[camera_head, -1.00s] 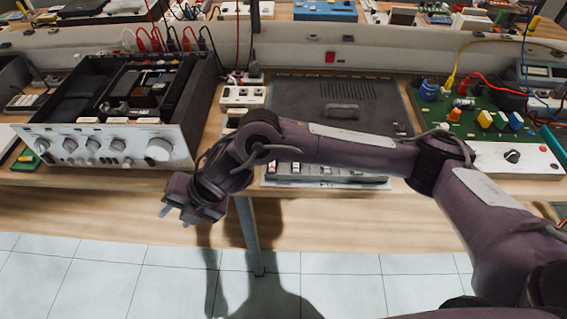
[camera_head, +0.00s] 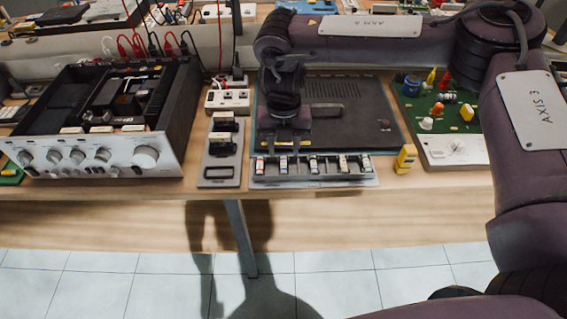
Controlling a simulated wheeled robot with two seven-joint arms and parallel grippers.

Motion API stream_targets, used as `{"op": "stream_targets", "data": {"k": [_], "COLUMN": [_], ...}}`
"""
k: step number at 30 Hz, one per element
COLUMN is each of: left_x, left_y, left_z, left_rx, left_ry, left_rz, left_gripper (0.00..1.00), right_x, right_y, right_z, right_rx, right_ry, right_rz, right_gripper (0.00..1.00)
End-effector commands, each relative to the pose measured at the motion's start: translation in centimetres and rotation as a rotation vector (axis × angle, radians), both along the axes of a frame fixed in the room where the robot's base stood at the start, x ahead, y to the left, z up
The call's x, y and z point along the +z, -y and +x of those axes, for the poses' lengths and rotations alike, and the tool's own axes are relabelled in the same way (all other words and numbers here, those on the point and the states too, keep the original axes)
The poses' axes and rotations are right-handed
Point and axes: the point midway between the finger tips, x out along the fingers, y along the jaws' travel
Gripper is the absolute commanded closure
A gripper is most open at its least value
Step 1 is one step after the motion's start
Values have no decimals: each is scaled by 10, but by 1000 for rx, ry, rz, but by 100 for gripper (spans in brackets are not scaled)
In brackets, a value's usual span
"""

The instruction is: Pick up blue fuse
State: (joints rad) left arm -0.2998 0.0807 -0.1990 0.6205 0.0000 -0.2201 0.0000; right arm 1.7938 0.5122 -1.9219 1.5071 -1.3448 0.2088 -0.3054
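A row of small fuses sits in the slots of a pale fuse tray (camera_head: 262,183) at the table's front, before a dark panel. The fuses are tiny here and I cannot surely pick out the blue one by colour. My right gripper (camera_head: 285,150) points down over the left part of the tray, close to the second fuse from the left. Its fingers are small and dark, so I cannot tell whether they are open, or touch or hold a fuse. My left gripper is not in view.
The open hi-fi amplifier (camera_head: 92,155) stands at the left. A grey plate with black switches (camera_head: 220,172) lies beside the tray. A yellow block (camera_head: 405,159) and a green circuit board (camera_head: 450,125) are at the right. The table's front strip is clear.

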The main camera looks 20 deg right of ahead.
Motion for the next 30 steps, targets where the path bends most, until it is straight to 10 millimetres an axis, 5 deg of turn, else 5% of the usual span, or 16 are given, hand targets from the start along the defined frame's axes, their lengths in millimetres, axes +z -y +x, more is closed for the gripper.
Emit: {"op": "stream_targets", "data": {"k": [7, 16, 25, 30], "left_x": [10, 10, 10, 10], "left_y": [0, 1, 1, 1], "left_z": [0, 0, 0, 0], "left_rx": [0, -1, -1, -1], "left_ry": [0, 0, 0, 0], "left_rz": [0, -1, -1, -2], "left_gripper": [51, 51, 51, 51], "right_x": [-35, -42, -42, -42], "right_y": [0, 0, 0, 0], "right_z": [0, 1, 1, 1], "right_rx": [1, 1, 1, 0], "right_ry": [-1, 1, 0, 0], "right_rz": [-1, 1, 1, 1], "right_gripper": [61, 61, 98, 100]}}
